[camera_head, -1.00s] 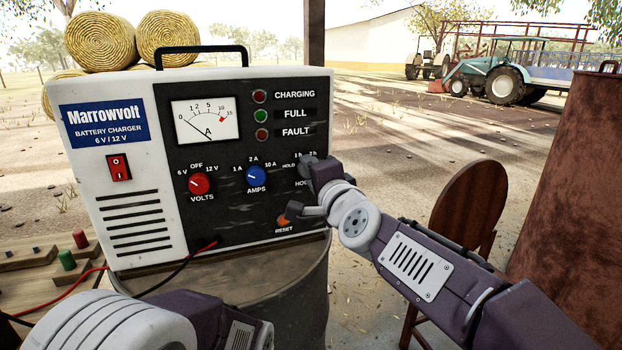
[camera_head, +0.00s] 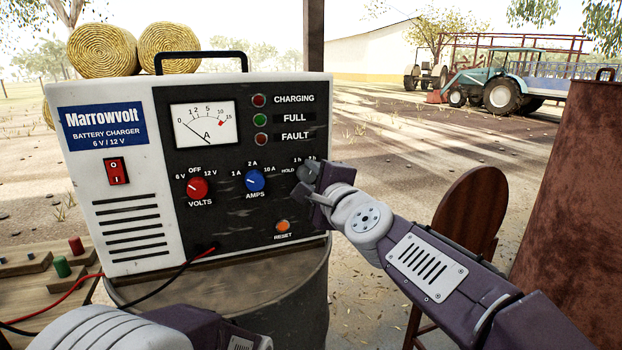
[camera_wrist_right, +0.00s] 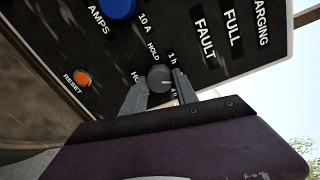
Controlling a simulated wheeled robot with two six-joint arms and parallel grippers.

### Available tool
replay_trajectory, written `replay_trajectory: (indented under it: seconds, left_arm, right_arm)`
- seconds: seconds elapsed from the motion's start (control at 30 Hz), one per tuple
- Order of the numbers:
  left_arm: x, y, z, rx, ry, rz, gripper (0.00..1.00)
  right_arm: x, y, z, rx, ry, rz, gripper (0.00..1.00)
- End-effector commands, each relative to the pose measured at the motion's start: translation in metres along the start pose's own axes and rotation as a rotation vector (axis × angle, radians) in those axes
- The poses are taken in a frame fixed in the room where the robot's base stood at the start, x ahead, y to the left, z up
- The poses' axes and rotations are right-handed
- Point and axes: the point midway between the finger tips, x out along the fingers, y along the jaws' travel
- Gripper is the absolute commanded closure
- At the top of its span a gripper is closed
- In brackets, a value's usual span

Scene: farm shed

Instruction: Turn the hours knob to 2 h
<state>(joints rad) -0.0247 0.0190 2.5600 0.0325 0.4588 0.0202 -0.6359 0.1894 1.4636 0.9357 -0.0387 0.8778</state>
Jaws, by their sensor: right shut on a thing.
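The hours knob (camera_wrist_right: 160,78) is a small dark grey dial on the charger's black panel (camera_head: 245,222). In the right wrist view it sits between the two fingers of my right gripper (camera_wrist_right: 160,92), which is shut on it. A pale pointer mark on the knob faces right in that view, toward the side between the 1 h and 4 h labels. The 2 h label is hidden there, apparently behind a finger. In the head view my right gripper (camera_head: 310,185) covers most of the knob and its labels. My left arm shows at the bottom left; its gripper is out of view.
The red volts knob (camera_head: 197,188), blue amps knob (camera_head: 255,180) and orange reset button (camera_head: 282,226) are left of my right gripper. The charger stands on a drum (camera_head: 290,305). Red and black leads run left to a wooden board (camera_head: 45,290).

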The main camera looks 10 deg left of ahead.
Motion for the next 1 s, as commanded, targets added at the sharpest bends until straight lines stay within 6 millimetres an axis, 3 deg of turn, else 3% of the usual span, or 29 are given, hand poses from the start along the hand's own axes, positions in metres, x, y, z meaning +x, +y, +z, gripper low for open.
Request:
replay_trajectory:
  seconds: [0.27,0.3,0.37,0.73,0.87,1.0]
  left_arm:
    - [0.000,0.000,0.000,0.000,0.000,0.000,0.64]
    - [0.000,0.000,0.000,0.000,0.000,0.000,0.64]
    - [0.000,0.000,0.000,0.000,0.000,0.000,0.64]
    - [0.001,0.000,0.000,0.000,0.000,0.000,0.64]
    - [0.006,0.000,0.001,0.000,0.000,0.000,0.64]
    - [0.008,0.000,0.001,0.000,0.000,0.000,0.64]
  right_arm:
    - [0.000,0.001,0.000,0.000,0.000,0.003,1.00]
    - [0.000,0.001,0.000,0.000,0.000,0.003,0.59]
    - [0.000,0.001,0.000,0.000,0.000,0.003,0.43]
    - [-0.004,0.000,0.000,-0.001,0.000,0.000,0.43]
    - [-0.023,0.001,0.000,0.000,-0.001,-0.001,0.43]
    - [-0.054,-0.001,0.000,0.000,-0.001,-0.002,0.43]
